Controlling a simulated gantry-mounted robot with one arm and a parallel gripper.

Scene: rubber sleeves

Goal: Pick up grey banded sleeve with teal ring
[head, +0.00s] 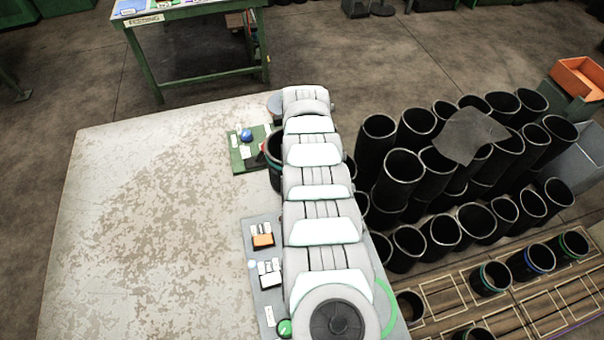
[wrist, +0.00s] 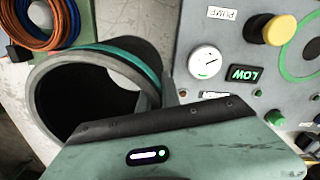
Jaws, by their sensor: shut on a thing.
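The grey banded sleeve (wrist: 85,95) is a dark, open-mouthed tube with a grey rim and a teal ring (wrist: 130,63) just below it. In the wrist view its mouth faces my camera, tilted. My gripper (wrist: 166,95) is shut on the sleeve's wall at the right of the rim. The gripper's green body with its black edge covers the near side of the sleeve. In the head view the sleeve (head: 274,160) shows partly at the left of my arm, beside a green board. My arm hides the gripper there.
A grey panel (wrist: 225,85) with a gauge, yellow knob and buttons lies right of the sleeve. Orange and blue cable coils (wrist: 48,25) lie at upper left. Several black sleeves (head: 403,165) stand right of my arm. The worn tabletop (head: 150,220) at left is clear.

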